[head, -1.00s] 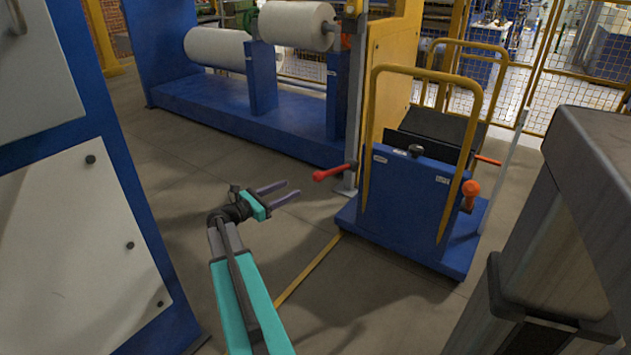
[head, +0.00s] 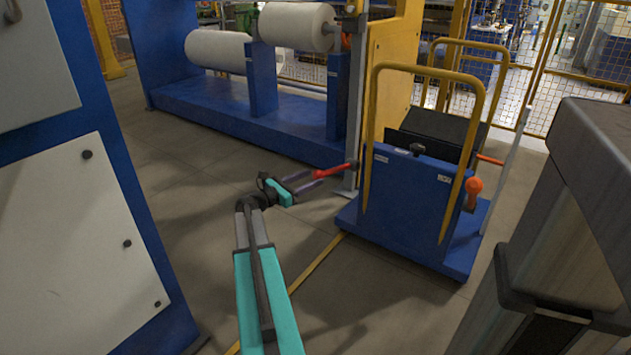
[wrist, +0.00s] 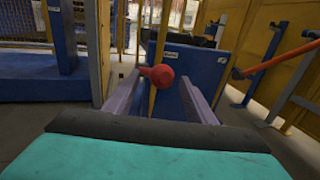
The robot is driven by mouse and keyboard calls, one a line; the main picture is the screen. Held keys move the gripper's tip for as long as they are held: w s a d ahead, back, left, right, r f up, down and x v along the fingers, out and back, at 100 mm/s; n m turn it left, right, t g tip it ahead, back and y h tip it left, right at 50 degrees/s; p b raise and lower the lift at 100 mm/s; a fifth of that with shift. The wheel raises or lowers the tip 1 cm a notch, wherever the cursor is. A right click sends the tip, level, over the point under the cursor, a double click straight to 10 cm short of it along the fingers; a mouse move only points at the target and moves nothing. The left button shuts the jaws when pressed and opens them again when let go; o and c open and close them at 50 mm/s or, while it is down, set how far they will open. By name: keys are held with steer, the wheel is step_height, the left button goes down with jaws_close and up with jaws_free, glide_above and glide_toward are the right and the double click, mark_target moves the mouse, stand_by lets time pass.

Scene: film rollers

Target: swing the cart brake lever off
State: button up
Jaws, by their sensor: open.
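The red lever (head: 335,170) sticks out to the left from the cart (head: 415,205), a blue trolley with a yellow hoop handle. In the wrist view the red lever's rounded end (wrist: 160,76) faces the camera. My gripper (head: 314,180) is at the lever's free end, its two grey fingers spread. In the wrist view the fingers of my gripper (wrist: 159,82) lie on either side of the red end, with gaps visible. Whether either finger touches it I cannot tell. The lever's root is partly hidden.
An orange knob (head: 473,187) and an orange-gripped bar (head: 489,160) are on the cart's right. A blue roller stand (head: 235,115) with white rolls is behind. A grey machine (head: 570,220) is close at right, a blue cabinet (head: 75,200) at left. The floor between is clear.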

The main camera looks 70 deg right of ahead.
mark_target(317, 176)
steer(key=shift+b+x, duration=0.35)
steer(key=shift+x, duration=1.6)
